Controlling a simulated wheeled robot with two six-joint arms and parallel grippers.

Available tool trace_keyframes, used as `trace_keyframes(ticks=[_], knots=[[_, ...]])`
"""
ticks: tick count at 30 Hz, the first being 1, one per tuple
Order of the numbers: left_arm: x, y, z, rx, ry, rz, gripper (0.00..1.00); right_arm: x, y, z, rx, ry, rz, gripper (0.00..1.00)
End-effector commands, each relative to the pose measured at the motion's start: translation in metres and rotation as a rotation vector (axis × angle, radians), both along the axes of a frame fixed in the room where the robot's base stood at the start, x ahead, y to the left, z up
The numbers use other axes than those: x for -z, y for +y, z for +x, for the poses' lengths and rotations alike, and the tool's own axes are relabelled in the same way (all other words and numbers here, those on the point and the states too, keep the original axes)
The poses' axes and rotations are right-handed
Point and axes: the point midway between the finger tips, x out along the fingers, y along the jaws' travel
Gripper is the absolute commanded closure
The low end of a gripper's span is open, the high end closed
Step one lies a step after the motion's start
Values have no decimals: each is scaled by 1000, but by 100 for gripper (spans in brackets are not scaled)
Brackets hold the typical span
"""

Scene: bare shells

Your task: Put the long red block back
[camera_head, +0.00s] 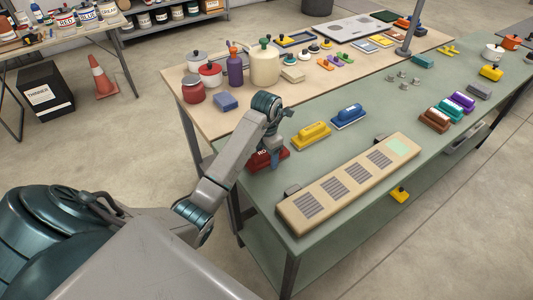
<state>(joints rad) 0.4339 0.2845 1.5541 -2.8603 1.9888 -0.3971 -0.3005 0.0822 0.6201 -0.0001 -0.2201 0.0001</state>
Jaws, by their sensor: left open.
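A red block (260,162) with white lettering lies at the near left edge of the green table (300,176). My left gripper (275,162) points down at it, open, and hides part of it. I cannot tell whether the fingers touch the block. A yellow block (310,135) and a blue block (348,117) lie to its right in a row. A long tan board (345,183) with several grey hatched patches and one pale green patch lies in front of them. My right gripper is out of view.
Brown (434,119), green (448,109) and purple (462,101) blocks lie at the right. Small grey pieces (404,80) stand farther back. A wooden table (205,113) with jars and a dull blue block (225,102) adjoins behind. The green table's middle has free room.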

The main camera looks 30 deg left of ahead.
Motion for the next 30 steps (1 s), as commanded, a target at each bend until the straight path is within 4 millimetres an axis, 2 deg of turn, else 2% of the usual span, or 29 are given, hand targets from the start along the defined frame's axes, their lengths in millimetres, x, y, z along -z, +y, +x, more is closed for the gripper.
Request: trace_keyframes(ticks=[7, 11, 30], knots=[[-7, 0, 0, 0, -1, 0, 33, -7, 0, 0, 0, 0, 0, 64], [-24, 0, 1, 0, -2, 0, 33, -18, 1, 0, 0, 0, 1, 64], [-114, 0, 0, 0, -1, 0, 33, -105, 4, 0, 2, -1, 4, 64]])
